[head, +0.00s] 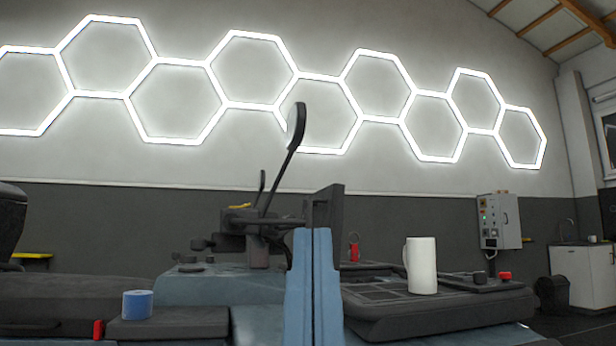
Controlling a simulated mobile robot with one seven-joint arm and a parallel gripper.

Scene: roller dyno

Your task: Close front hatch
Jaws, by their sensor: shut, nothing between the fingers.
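A blue upright part (324,290) stands in the lower middle of the head view, seen nearly edge-on. A dark upright plate (327,215) rises at its top. This may be the front hatch standing open, but I cannot tell for sure. Its lower end is cut off by the picture's bottom edge. My gripper is not in view.
A blue-and-dark machine body (215,288) spreads across the lower view, with a mirror (296,127) on a stalk. A white mug or jug (421,266) stands on the right dark deck (440,305). A blue roll (137,304) sits at left. A control box (499,221) hangs behind.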

